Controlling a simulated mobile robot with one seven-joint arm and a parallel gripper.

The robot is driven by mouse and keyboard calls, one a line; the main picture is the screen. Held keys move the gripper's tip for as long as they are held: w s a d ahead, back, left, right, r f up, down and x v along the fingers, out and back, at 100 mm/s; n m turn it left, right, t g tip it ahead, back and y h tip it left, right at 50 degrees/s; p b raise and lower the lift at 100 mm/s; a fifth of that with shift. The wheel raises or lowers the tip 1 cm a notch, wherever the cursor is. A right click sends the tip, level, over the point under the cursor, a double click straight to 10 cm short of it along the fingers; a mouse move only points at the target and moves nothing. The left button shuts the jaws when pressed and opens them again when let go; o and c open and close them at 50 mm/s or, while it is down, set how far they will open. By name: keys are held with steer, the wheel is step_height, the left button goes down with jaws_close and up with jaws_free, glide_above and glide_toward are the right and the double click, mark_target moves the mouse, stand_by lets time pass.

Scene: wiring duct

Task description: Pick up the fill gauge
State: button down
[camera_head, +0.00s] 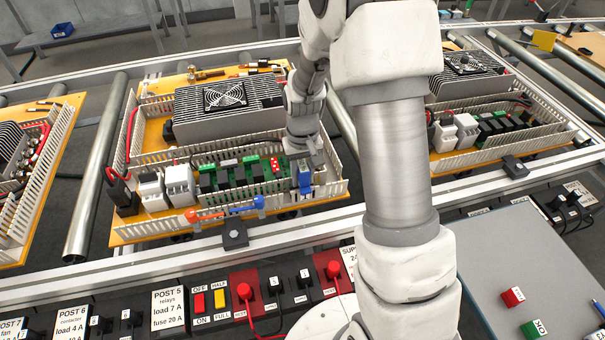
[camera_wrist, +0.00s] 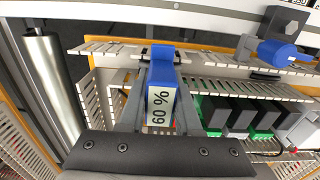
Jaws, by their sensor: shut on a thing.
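The fill gauge (camera_wrist: 161,85) is a blue block with a white label reading "60 %". In the wrist view it sits between the two fingers of my gripper (camera_wrist: 158,72), which is shut on it. In the head view the blue gauge (camera_head: 305,183) shows below my gripper (camera_head: 303,170), at the front right of the middle wiring panel. Its far end is at the slotted duct (camera_wrist: 112,48) along the panel edge. I cannot tell whether it touches the duct.
The middle panel (camera_head: 130,232) carries a finned unit with a fan (camera_head: 225,95), white blocks and dark relays (camera_wrist: 230,113). A blue-handled item (camera_wrist: 278,53) and a red-handled item (camera_head: 205,216) are at its front edge. Metal rollers (camera_head: 97,165) flank the panel.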

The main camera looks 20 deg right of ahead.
mark_target(302, 165)
steer(key=shift+r, duration=0.6)
step_height(302, 165, up, 3)
steer(key=shift+w+f+p, duration=0.1)
steer(key=shift+p, duration=0.35)
steer(key=s+d+r+p, duration=0.1)
steer(key=s+d+r, duration=0.5)
steer(key=d, duration=0.3)
steer(key=shift+s+d+r, duration=0.35)
steer(key=shift+r, duration=0.15)
steer(key=shift+r, duration=0.15)
step_height(302, 165, up, 4)
steer(key=p, duration=0.3)
